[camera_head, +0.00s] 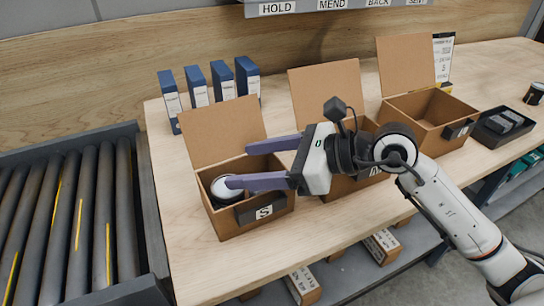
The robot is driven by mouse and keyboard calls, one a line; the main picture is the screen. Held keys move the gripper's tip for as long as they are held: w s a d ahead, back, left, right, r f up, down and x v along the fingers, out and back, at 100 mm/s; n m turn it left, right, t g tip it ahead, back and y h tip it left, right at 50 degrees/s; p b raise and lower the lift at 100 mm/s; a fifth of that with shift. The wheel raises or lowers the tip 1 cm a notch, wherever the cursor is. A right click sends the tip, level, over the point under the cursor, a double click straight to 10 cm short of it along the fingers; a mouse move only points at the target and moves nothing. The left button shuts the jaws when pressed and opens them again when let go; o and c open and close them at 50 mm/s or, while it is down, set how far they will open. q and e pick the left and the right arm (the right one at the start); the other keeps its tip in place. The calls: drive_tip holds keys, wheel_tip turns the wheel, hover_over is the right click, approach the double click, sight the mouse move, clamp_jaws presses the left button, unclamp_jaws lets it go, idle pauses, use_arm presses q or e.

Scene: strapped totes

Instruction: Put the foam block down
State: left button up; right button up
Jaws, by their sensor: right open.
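My right gripper (240,165) is open, its two purple fingers reaching left over the open left cardboard box (226,222), which bears an S label. A round white-topped item (222,187) sits inside that box beside the lower fingertip; I cannot tell whether they touch. Nothing shows held between the fingers. I cannot make out a foam block for certain in this view; the gripper and box walls hide part of the box's inside. My left gripper is not in view.
Two more open cardboard boxes stand right, the middle one (327,98) partly behind my gripper, the far one (428,108) looking empty. A black tray (487,136) holds dark items. Blue binders (198,88) stand behind. A roller conveyor (148,215) lies left. The wooden table (330,235) is clear in front.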

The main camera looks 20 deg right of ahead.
drive_tip(key=shift+r+p, duration=0.45)
drive_tip(key=shift+r, duration=0.2)
use_arm(q)
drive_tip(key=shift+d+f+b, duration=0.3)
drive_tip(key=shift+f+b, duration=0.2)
drive_tip(key=shift+b, duration=1.05)
use_arm(e)
drive_tip(key=v, duration=1.2)
drive_tip(key=shift+f, duration=0.25)
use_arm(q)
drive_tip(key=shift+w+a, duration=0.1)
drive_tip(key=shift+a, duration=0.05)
